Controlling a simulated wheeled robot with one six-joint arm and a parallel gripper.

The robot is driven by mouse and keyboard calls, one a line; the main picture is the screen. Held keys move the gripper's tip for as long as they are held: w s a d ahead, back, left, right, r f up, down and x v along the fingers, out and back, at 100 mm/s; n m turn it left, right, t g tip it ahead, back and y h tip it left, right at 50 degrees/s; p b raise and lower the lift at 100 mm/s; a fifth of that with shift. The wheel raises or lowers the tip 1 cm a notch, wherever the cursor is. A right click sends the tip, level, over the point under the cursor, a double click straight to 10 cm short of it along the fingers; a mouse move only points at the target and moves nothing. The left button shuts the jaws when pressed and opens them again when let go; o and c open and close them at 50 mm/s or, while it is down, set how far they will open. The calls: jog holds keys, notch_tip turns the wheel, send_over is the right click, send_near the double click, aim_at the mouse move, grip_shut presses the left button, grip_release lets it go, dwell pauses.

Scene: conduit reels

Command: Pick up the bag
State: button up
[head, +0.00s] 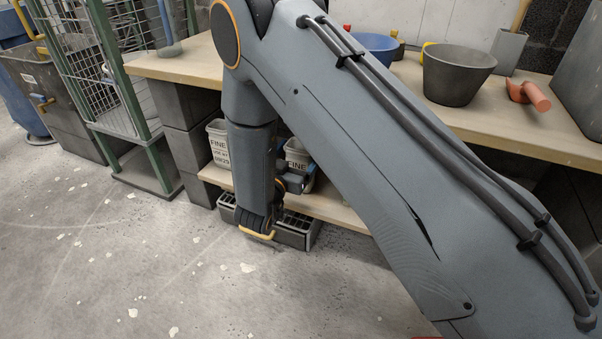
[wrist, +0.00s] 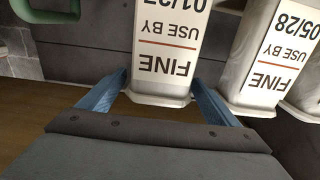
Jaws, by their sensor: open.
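A white, stiff-looking bag (wrist: 165,50) labelled "FINE, USE BY 01/27" stands in the middle of the wrist view, its print upside down there. My gripper (wrist: 160,78) is open, with one blue finger on each side of the bag's near end. I cannot tell whether the fingers touch it. A second white bag (wrist: 270,55), marked 05/28, is just to the right, close to the right finger. In the head view, white "FINE" bags stand on the lower shelf, one at the left (head: 218,140) and one partly hidden behind my arm (head: 297,152).
The lower wooden shelf (head: 340,212) sits under a bench (head: 185,68) on grey blocks. A dark crate (head: 296,232) is on the floor below. A green handle (wrist: 50,12) shows at the wrist view's upper left. A wire cage (head: 95,60) stands left; the floor in front is clear.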

jog(key=shift+w+d, duration=0.25)
jog(key=shift+w, duration=0.35)
jog(key=shift+c, duration=0.2)
jog(key=c, duration=1.9)
